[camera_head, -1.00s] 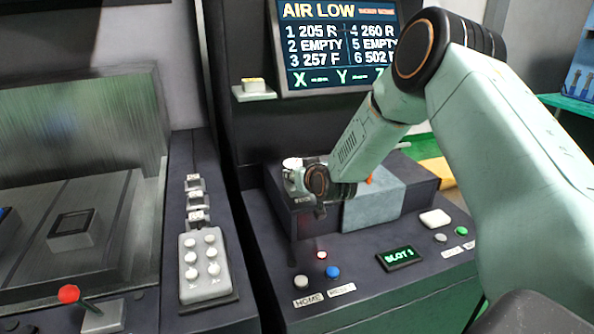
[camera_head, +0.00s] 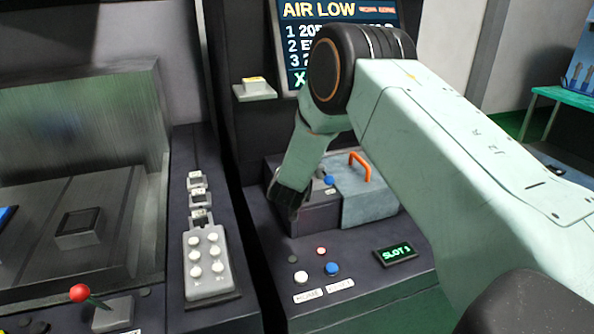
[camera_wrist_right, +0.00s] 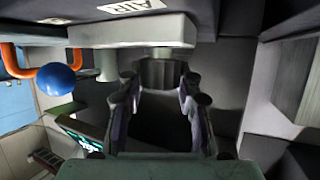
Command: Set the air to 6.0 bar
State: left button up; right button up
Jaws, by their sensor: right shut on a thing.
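The screen (camera_head: 330,12) in the head view reads "AIR LOW"; my right arm covers part of it. An "AIR" label (camera_wrist_right: 131,7) shows at the top of the right wrist view. Below it, a pale grey block (camera_wrist_right: 132,31) carries a dark ribbed round knob (camera_wrist_right: 161,72). My right gripper (camera_wrist_right: 160,84) has its fingers on both sides of this knob and is shut on it. In the head view my right arm hides the knob and the fingertips. No pressure reading is legible. My left gripper is not in view.
A blue ball (camera_head: 329,180) and an orange handle (camera_head: 360,166) are close beside my right wrist. White, red and blue buttons and a "SLOT 1" display (camera_head: 396,252) are on the panel in front. A red-knobbed lever (camera_head: 80,293) stands at lower left.

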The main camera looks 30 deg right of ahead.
dwell(0.4)
jog(key=o, duration=1.2)
jog(key=shift+c, duration=0.2)
jog(key=shift+s, duration=0.1)
jog(key=v, duration=1.2)
jog(key=shift+a, duration=0.1)
